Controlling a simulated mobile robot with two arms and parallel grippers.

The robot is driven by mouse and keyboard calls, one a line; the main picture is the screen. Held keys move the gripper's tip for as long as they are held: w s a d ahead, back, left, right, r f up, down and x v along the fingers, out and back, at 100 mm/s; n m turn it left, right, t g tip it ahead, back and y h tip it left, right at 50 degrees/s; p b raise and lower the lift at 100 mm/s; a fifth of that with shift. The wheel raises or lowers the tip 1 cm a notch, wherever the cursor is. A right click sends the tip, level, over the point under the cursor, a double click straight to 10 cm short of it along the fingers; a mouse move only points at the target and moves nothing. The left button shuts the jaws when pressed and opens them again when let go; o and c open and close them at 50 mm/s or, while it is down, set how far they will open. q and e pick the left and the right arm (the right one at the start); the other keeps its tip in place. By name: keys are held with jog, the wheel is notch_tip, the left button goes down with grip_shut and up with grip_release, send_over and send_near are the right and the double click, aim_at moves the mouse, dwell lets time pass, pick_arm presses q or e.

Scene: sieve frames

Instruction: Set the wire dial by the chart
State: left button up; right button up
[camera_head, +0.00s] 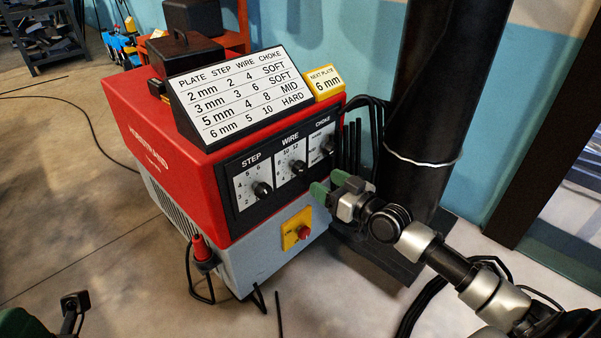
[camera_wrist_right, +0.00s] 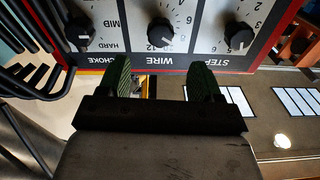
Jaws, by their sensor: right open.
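The red and grey welding machine (camera_head: 165,150) has a black front panel with STEP, WIRE and CHOKE dials. The wire dial (camera_head: 299,168) is the middle one; its pointer is too small to read. It also shows upside down in the wrist view (camera_wrist_right: 160,33). The chart (camera_head: 240,92) on top reads 6 mm: step 5, wire 10, HARD. A yellow-edged card (camera_head: 325,82) says NEXT PLATE 6 mm. My right gripper (camera_head: 329,186) is open and empty, below and right of the wire dial and apart from it. In the wrist view its green fingers (camera_wrist_right: 160,78) straddle the wire dial's line.
The step dial (camera_head: 262,190) and choke dial (camera_head: 327,147) flank the wire dial closely. A yellow plate with a red knob (camera_head: 304,232) sits below. A thick black column (camera_head: 440,100) and hanging black cables stand right of the machine. The floor in front is mostly open.

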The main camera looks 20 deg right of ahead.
aim_at(304, 169)
jog(key=b+x, duration=0.2)
jog(key=x, duration=0.7)
jog(key=shift+f+b, duration=0.1)
jog(key=shift+b, duration=0.2)
jog(key=c, duration=0.9)
